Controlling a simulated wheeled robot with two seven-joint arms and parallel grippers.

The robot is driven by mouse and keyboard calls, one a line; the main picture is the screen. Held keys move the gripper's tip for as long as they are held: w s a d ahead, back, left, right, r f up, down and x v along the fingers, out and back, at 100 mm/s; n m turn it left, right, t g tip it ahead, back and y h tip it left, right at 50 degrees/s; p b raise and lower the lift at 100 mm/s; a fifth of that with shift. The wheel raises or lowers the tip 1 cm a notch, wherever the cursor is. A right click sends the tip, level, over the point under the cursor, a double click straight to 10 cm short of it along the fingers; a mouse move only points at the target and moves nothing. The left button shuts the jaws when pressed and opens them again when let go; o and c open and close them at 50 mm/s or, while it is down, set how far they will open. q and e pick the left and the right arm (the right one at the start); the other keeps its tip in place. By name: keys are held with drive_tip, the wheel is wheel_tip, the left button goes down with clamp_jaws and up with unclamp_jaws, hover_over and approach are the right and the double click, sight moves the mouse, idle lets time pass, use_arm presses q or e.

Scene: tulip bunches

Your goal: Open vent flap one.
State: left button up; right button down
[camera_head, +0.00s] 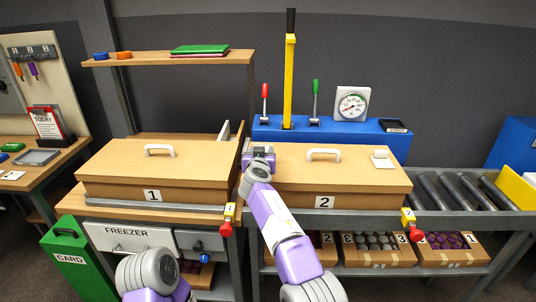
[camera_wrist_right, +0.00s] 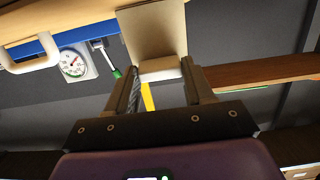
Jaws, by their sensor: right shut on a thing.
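In the right wrist view a pale flap (camera_wrist_right: 155,32) stands in front of my right gripper (camera_wrist_right: 158,72). The gripper is shut on the white tab (camera_wrist_right: 160,69) at the flap's edge. In the head view this gripper (camera_head: 260,153) is between the box marked 1 (camera_head: 130,170) and the box marked 2 (camera_head: 290,190). A thin pale upright piece (camera_head: 224,130) shows at the back right of box 1; I cannot tell if it is the same flap. On box 2 a flap with a white tab (camera_head: 381,157) lies flat. My left gripper is out of view.
Both lids have white handles (camera_head: 160,150). Behind stand a yellow lever (camera_head: 289,80), red and green levers (camera_head: 315,100) and a gauge (camera_head: 352,104) on a blue unit. A shelf (camera_head: 170,58) is at the back left; rollers (camera_head: 455,190) are at the right.

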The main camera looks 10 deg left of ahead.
idle(0.3)
drive_tip(key=shift+c, duration=2)
unclamp_jaws()
drive_tip(key=shift+s, duration=0.1)
drive_tip(key=shift+s+b, duration=0.45)
drive_tip(key=shift+b, duration=0.2)
drive_tip(key=shift+s+r+b, duration=0.25)
drive_tip(key=shift+s+b, duration=0.5)
drive_tip(key=shift+s, duration=0.5)
drive_tip(key=shift+s+d+r, duration=0.15)
drive_tip(key=shift+s, duration=0.85)
drive_tip(key=shift+s+d+r, duration=0.15)
drive_tip(key=shift+s, duration=0.85)
